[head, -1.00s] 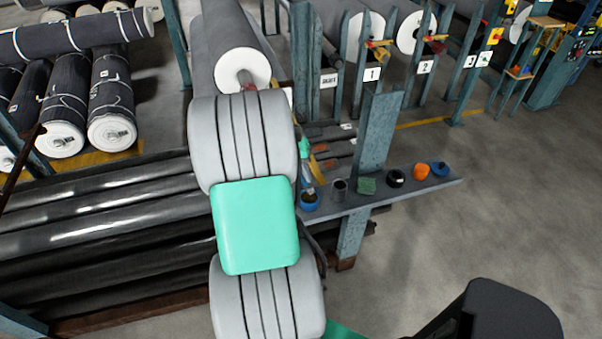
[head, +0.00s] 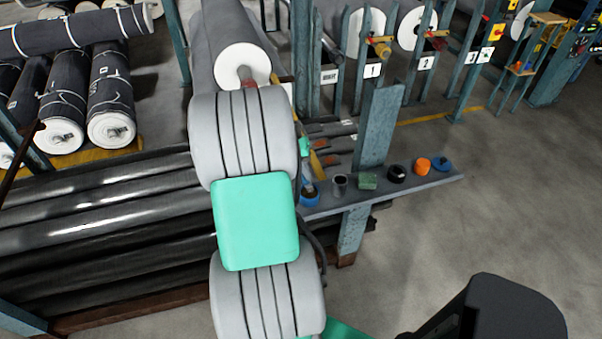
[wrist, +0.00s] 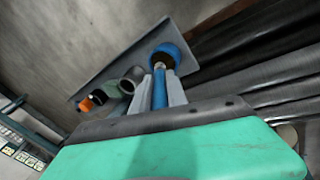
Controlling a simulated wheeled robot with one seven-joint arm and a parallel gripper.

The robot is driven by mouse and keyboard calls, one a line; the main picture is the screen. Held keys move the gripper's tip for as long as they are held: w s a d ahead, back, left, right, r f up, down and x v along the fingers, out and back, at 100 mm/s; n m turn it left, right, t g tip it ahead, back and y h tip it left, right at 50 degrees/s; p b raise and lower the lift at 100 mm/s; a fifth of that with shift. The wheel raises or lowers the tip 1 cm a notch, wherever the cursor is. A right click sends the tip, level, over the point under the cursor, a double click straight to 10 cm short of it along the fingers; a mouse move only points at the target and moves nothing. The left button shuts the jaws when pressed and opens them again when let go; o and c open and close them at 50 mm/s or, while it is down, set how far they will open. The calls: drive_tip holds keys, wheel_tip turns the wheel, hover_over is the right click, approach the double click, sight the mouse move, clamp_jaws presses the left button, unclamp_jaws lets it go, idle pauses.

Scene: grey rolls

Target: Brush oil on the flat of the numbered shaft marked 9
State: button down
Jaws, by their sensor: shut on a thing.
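In the wrist view my gripper (wrist: 160,86) is shut on a blue-handled brush (wrist: 159,92). The brush's pale metal collar points at the dark mouth of a blue pot (wrist: 171,50). I cannot tell whether the bristles are inside the pot or just above it. In the head view the blue pot (head: 309,197) stands at the left end of a narrow shelf (head: 410,190). My gripper (head: 304,148) is mostly hidden there behind my arm, just above the pot. Several dark shafts with pale tags (head: 330,143) lie behind the post; no 9 is readable.

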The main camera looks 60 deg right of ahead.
drive_tip(key=shift+f, duration=0.55)
idle(1.1)
drive_tip(key=shift+r+p, duration=2.45)
drive_tip(key=shift+r, duration=1.1)
